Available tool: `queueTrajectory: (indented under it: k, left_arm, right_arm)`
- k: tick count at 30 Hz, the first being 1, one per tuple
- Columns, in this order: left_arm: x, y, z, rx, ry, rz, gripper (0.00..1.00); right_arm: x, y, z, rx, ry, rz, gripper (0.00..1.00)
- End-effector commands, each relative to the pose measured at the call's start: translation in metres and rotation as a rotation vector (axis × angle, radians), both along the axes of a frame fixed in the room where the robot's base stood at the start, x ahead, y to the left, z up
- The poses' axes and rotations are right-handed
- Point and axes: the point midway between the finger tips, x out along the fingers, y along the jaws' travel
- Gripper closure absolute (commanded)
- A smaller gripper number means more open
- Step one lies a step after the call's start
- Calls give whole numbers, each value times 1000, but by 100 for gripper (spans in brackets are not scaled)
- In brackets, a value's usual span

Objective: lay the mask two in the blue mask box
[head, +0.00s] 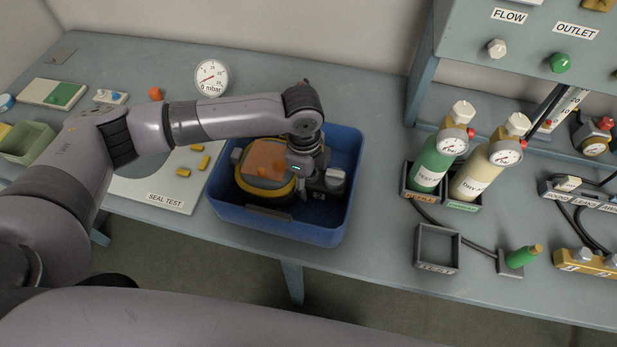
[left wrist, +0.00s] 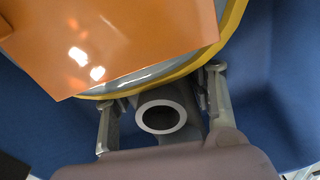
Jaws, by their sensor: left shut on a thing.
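The mask two (head: 264,160) has an orange faceplate and a yellow rim. It is inside the blue mask box (head: 270,229), whose walls stand around it. My left gripper (head: 305,172) reaches down into the box at the mask's right side; its fingers are mostly hidden in the head view. In the left wrist view, the fingers of the left gripper (left wrist: 162,108) stand on both sides of a grey round port below the yellow rim of the mask (left wrist: 130,40). Blue box surface (left wrist: 262,110) lies behind. Whether the mask touches the box floor is hidden. My right gripper is not in view.
Green (head: 437,158) and cream (head: 487,168) bottles with gauges stand right of the box. An empty grey holder (head: 437,248) is nearer the front edge. A white SEAL TEST board (head: 150,190) lies left of the box. A round gauge (head: 211,77) stands behind.

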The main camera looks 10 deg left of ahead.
Motion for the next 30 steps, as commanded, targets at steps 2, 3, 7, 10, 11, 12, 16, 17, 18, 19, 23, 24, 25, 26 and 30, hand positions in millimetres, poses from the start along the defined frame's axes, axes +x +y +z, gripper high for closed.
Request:
queueTrajectory:
  k: [2,3,7,10,11,12,16,17,18,19,23,24,25,26,30]
  left_arm:
    - [1,0,2,-2,-3,0,94]
    - [1,0,1,-1,-2,0,94]
    - [0,0,-2,-1,1,0,46]
    - [0,0,-1,0,0,0,40]
    - [0,0,-1,0,0,0,38]
    - [0,0,-1,0,0,0,35]
    - [0,0,-1,0,0,0,29]
    - [0,0,-1,0,0,0,29]
    - [0,0,-1,0,0,0,29]
    - [0,0,-1,0,0,0,29]
    - [0,0,-1,0,0,0,29]
    - [0,0,0,0,0,0,29]
    - [0,0,1,0,-1,0,29]
    - [1,0,3,0,-2,0,29]
    - [1,1,21,-1,-2,0,29]
  right_arm:
    - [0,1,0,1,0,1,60]
    - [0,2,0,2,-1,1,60]
    - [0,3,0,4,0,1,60]
    - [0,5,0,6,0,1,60]
    - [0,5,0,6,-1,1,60]
    - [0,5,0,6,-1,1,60]
    - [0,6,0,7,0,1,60]
    - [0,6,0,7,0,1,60]
    - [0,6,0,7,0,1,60]
    - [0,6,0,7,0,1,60]
    - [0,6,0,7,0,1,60]
    - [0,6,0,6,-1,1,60]
    - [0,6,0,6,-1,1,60]
    - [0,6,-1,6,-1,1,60]
    - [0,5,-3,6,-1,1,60]
